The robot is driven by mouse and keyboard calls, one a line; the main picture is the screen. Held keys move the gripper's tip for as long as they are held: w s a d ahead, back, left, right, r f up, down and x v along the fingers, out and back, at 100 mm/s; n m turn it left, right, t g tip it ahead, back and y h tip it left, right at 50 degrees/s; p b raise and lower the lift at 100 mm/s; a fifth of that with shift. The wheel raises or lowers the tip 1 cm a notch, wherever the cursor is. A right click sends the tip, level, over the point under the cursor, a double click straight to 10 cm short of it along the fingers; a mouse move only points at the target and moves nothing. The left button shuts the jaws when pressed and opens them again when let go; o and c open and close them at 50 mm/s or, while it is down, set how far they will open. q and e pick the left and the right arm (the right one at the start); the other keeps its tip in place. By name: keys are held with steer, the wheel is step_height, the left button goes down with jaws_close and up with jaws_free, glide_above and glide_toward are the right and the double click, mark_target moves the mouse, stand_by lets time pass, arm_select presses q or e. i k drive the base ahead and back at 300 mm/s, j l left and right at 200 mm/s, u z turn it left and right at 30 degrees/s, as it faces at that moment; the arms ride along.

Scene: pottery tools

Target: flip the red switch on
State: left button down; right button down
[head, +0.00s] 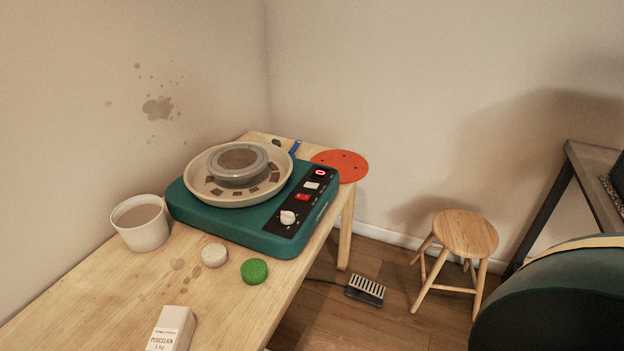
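The red switch (302,197) sits on the black control panel of a green pottery wheel (255,240) on the wooden table. Its on or off position is too small to tell. A small round red light or button (320,173) shows near the panel's far end. A pale switch (312,185) lies between that and the red switch. A white knob (288,217) is nearer the front of the panel. Neither of my grippers is in the head view.
A beige cup (141,223), a pale sponge (215,255), a green sponge (254,271) and a porcelain block (172,329) stand on the table (85,300). An orange disc (340,166) lies behind. A foot pedal (366,290) and a stool (465,235) are on the floor.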

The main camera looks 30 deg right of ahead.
mark_target(300, 196)
steer(key=i+l, duration=0.2)
steer(key=l, duration=0.15)
steer(key=i+l, duration=0.15)
steer(key=l, duration=0.15)
steer(key=i+l, duration=0.2)
steer(key=l, duration=0.15)
steer(key=i+l, duration=0.15)
steer(key=l, duration=0.2)
